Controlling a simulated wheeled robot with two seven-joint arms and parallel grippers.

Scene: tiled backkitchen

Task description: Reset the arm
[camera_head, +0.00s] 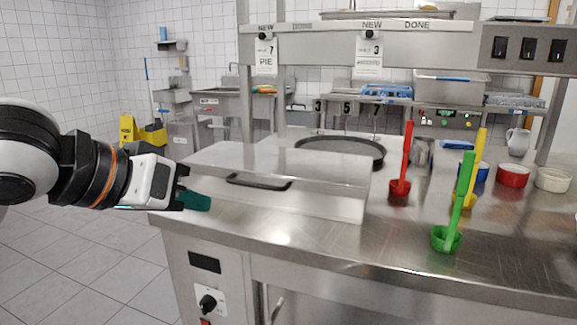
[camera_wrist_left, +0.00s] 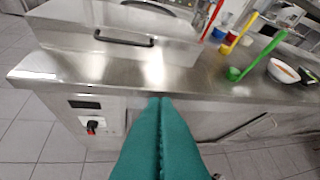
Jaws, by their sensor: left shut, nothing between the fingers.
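My left arm comes in from the left in the head view. Its gripper (camera_head: 196,200) has teal fingers and hangs just off the left front corner of the steel counter (camera_head: 330,248). In the left wrist view the two teal fingers (camera_wrist_left: 158,104) lie side by side, closed together, with nothing between them. They point toward the counter's front edge. My right gripper is in neither view.
A clear box-shaped cover (camera_head: 275,160) with a dark handle sits near the gripper. Red (camera_head: 400,187), yellow (camera_head: 467,198) and green (camera_head: 447,238) ladles stand to the right. Bowls (camera_head: 512,175) and a dark pan (camera_head: 340,148) lie behind. The tiled floor at left is open.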

